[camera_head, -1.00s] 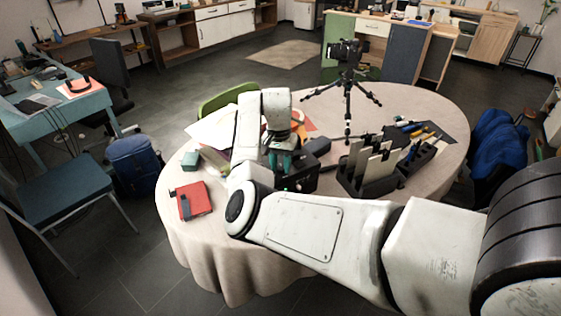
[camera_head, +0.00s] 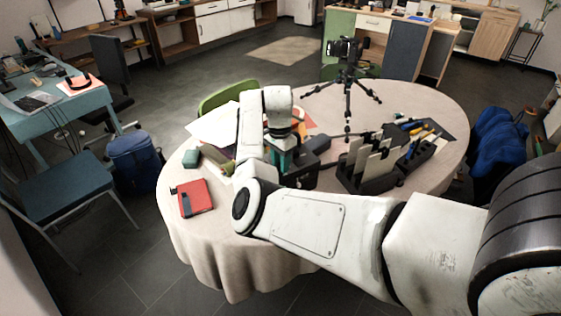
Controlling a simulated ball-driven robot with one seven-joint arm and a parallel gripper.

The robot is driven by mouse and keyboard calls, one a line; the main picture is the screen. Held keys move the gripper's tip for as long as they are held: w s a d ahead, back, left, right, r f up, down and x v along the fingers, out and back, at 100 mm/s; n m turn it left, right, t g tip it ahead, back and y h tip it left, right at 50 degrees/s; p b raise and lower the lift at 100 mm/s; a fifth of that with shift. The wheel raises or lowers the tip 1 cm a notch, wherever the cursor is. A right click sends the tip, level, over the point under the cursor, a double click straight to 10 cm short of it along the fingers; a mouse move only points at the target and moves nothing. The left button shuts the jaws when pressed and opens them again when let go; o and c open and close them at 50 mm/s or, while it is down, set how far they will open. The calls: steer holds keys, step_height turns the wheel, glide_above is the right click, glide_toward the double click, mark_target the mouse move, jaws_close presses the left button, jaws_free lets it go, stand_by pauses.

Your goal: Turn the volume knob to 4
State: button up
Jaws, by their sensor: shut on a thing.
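A dark box-shaped device (camera_head: 303,174) stands on the round table, partly hidden behind my arm. My gripper (camera_head: 281,160) with teal fingers points down at the top of this device. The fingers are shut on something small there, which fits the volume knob. The knob itself is hidden by the fingers and arm, and its scale and setting cannot be read from this view.
The table (camera_head: 228,268) has a pale cloth. A black organizer (camera_head: 372,184) stands right of the device, and a camera tripod (camera_head: 347,95) stands behind.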

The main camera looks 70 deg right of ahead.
stand_by(0.3)
steer(key=o, duration=1)
steer(key=shift+o, duration=0.2)
steer(key=shift+r, duration=0.1)
step_height(320, 180, up, 11)
steer(key=b, duration=0.1)
steer(key=shift+w+f, duration=0.15)
steer(key=shift+f, duration=0.05)
